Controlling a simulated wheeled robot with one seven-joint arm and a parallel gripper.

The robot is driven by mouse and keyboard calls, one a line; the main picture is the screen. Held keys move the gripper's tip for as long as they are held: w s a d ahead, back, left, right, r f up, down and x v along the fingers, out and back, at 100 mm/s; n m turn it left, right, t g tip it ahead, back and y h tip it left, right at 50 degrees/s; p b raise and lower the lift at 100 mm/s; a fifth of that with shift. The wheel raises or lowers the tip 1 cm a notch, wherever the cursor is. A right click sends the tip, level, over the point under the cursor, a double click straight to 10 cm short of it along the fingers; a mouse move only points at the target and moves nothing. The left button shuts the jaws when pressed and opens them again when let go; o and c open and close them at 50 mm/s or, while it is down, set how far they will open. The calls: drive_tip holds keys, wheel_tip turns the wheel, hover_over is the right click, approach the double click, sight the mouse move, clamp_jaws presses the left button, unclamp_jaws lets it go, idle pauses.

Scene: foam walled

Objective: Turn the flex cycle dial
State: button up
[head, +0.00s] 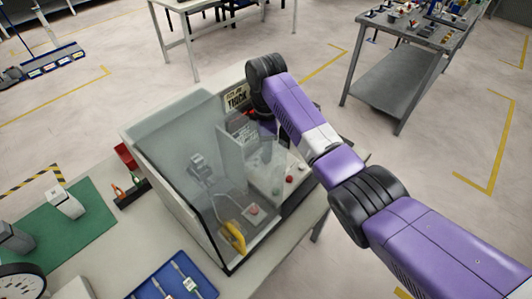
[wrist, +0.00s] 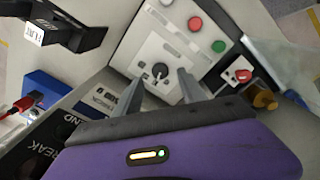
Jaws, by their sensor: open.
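My gripper (wrist: 160,78) is open, with one grey finger on each side of the dial in the picture. I cannot tell whether the fingers touch it. In the head view my arm reaches over the walled rig (head: 150,125). The dial and fingertips cannot be made out there.
A clear wall (head: 190,165) stands on the rig's near side. A blue tray (head: 150,287) and a green mat (head: 88,228) lie on the bench.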

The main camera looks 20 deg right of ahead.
drive_tip(key=shift+r+b, duration=0.3)
drive_tip(key=shift+r, duration=1.8)
